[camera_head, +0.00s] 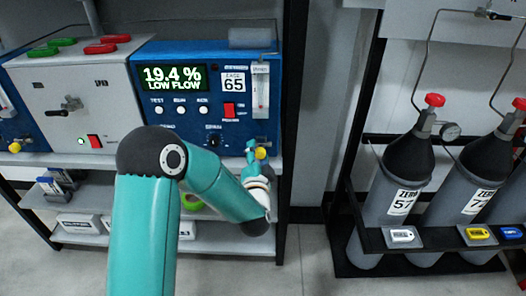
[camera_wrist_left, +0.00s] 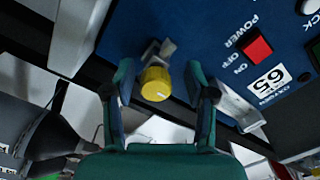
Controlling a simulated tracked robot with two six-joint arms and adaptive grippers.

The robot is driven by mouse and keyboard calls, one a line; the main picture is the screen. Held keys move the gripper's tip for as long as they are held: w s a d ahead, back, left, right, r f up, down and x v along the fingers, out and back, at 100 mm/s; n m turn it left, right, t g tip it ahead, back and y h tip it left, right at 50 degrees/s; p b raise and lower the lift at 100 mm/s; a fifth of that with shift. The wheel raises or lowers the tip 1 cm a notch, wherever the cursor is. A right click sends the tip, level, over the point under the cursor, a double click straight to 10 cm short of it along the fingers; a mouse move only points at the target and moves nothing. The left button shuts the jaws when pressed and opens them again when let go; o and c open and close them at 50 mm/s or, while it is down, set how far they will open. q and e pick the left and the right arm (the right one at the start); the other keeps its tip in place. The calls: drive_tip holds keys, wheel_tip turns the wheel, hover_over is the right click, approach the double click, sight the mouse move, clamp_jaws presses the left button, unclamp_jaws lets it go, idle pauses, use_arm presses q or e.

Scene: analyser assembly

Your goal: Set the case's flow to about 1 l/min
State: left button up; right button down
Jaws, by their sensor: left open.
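The blue analyser case (camera_head: 190,80), labelled 65, stands on the shelf, and its display (camera_head: 172,79) reads 19.4 % LOW FLOW. A clear flow tube (camera_head: 261,90) is on its right side. A yellow knob (camera_head: 261,153) sits low on the case's front, under the tube. In the left wrist view the yellow knob (camera_wrist_left: 155,84) lies between the two fingers of my left gripper (camera_wrist_left: 160,88), which is open with a gap on each side. In the head view my left gripper (camera_head: 255,165) is at the knob, partly hidden by its own wrist. My right gripper is not in view.
A grey-fronted case (camera_head: 75,95) with red and green knobs on top stands to the left. A red power switch (camera_head: 229,110) is near the tube. Grey cylinders (camera_head: 380,200) stand in a rack at the right. A black shelf post (camera_head: 293,110) is close to my left arm.

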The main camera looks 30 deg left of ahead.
use_arm(q)
drive_tip(key=shift+w+d, duration=0.15)
drive_tip(key=shift+d, duration=0.1)
